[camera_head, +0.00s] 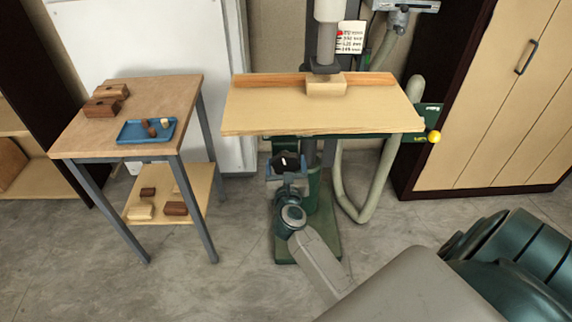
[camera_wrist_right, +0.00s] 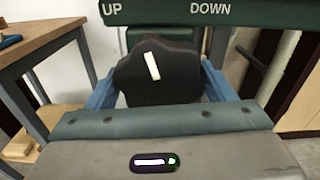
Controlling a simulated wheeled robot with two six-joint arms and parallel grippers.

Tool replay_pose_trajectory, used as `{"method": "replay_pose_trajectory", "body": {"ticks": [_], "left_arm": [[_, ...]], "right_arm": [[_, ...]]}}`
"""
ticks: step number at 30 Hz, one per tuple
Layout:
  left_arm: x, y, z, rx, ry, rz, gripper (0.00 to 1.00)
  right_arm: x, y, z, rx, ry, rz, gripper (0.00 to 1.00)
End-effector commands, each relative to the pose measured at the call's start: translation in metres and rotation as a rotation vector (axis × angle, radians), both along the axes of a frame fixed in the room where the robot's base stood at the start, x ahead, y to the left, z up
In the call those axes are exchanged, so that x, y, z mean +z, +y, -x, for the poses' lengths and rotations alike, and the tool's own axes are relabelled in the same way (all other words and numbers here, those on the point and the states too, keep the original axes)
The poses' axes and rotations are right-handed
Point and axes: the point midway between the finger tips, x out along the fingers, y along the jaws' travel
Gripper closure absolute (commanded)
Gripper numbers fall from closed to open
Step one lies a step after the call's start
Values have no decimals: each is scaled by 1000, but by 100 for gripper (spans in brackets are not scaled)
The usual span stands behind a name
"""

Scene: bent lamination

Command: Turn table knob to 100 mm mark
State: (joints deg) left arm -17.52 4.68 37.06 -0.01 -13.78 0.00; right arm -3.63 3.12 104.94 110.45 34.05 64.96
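The table knob (camera_wrist_right: 173,85) is black and lobed, with a white mark leaning left at its top. It sits below the green panel lettered UP and DOWN (camera_wrist_right: 165,12). It also shows dark in the head view (camera_head: 286,161), under the machine table. My right gripper (camera_wrist_right: 160,88) has its blue fingers on either side of the knob, with the knob filling the gap. Whether the fingers press on it is not clear. A white card (camera_head: 351,37) beside the column bears lines of mm marks and a red mark near its top; the figures are too small to read surely. My left gripper is out of view.
The machine's wooden table (camera_head: 300,108) carries a fence and a block (camera_head: 326,88). A grey hose (camera_head: 345,190) hangs below. A side table (camera_head: 175,92) with a blue tray (camera_head: 128,131) stands left.

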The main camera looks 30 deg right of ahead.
Motion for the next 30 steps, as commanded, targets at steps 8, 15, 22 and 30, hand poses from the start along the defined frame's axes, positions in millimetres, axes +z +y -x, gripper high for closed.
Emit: {"method": "replay_pose_trajectory", "body": {"ticks": [8,15,22,30], "left_arm": [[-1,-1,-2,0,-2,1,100],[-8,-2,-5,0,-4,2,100],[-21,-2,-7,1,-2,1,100],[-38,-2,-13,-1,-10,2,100]], "right_arm": [[0,0,0,1,-4,-6,46],[-1,0,0,0,-45,-70,46],[-2,1,0,0,-135,-215,46],[-2,1,-1,0,-259,-413,46]]}}
